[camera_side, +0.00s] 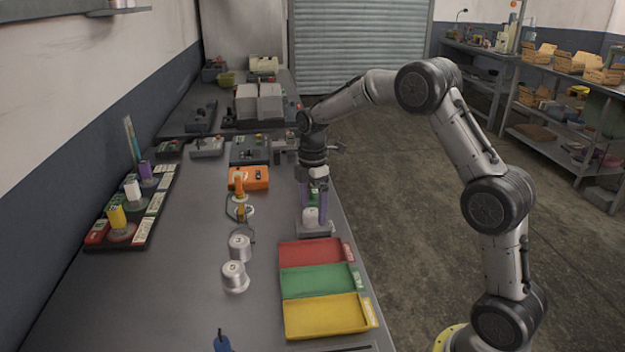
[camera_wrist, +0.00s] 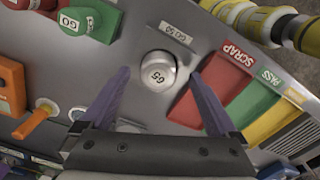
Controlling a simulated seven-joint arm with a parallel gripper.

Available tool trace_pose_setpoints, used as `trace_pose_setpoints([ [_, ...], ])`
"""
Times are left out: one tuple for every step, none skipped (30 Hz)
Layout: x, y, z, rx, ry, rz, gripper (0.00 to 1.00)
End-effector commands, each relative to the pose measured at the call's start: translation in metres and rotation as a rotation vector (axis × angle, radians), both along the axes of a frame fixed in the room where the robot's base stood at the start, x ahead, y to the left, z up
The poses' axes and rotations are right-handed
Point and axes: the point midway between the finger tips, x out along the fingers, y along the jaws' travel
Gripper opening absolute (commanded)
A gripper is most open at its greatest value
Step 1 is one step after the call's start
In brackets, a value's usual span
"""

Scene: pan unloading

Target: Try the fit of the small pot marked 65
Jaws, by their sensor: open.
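In the side view the pot (camera_side: 311,217) stands upright on the grey plate (camera_side: 316,232), low between my purple fingers. My gripper (camera_wrist: 161,76) is open, with one finger on each side of the pot and visible gaps in the wrist view. It points down in the side view (camera_side: 314,220). The pot's lower part is partly hidden in the wrist view.
Red (camera_side: 310,252), green (camera_side: 317,280) and yellow (camera_side: 326,316) trays lie nearer the side camera. Two silver pots (camera_side: 239,248) (camera_side: 234,276) stand to the left. An orange unit (camera_side: 248,178) sits behind, and a dark rack (camera_side: 140,215) stands at the far left.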

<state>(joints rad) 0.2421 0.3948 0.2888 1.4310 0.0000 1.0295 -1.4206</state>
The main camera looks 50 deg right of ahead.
Motion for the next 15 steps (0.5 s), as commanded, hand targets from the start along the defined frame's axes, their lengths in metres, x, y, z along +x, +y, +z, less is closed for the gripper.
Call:
trace_pose_setpoints([
  [0.001, 0.0, 0.012, -0.002, -0.007, 0.0, 0.95],
  [0.002, 0.0, 0.018, -0.002, -0.008, 0.0, 0.95],
  [0.002, 0.0, 0.027, -0.002, -0.008, 0.0, 0.95],
  [0.002, 0.0, 0.034, -0.003, -0.009, 0.0, 0.95],
  [0.001, 0.0, 0.04, -0.003, -0.009, 0.0, 0.95],
  [0.002, 0.0, 0.049, -0.003, -0.009, 0.0, 0.95],
  [0.002, 0.0, 0.056, -0.003, -0.009, 0.0, 0.95],
  [0.002, -0.001, 0.063, -0.003, -0.01, 0.0, 0.95],
  [0.002, 0.0, 0.071, -0.003, -0.009, 0.0, 0.95],
  [0.002, 0.0, 0.077, -0.003, -0.009, 0.0, 0.95],
  [0.002, -0.001, 0.083, -0.003, -0.01, 0.0, 0.95],
  [0.002, 0.0, 0.09, -0.003, -0.009, 0.0, 0.95],
  [0.001, 0.0, 0.094, -0.003, -0.009, 0.001, 0.95],
  [0.002, 0.0, 0.098, -0.002, -0.008, 0.001, 0.95],
  [0.002, 0.0, 0.104, -0.003, -0.009, 0.0, 0.95],
])
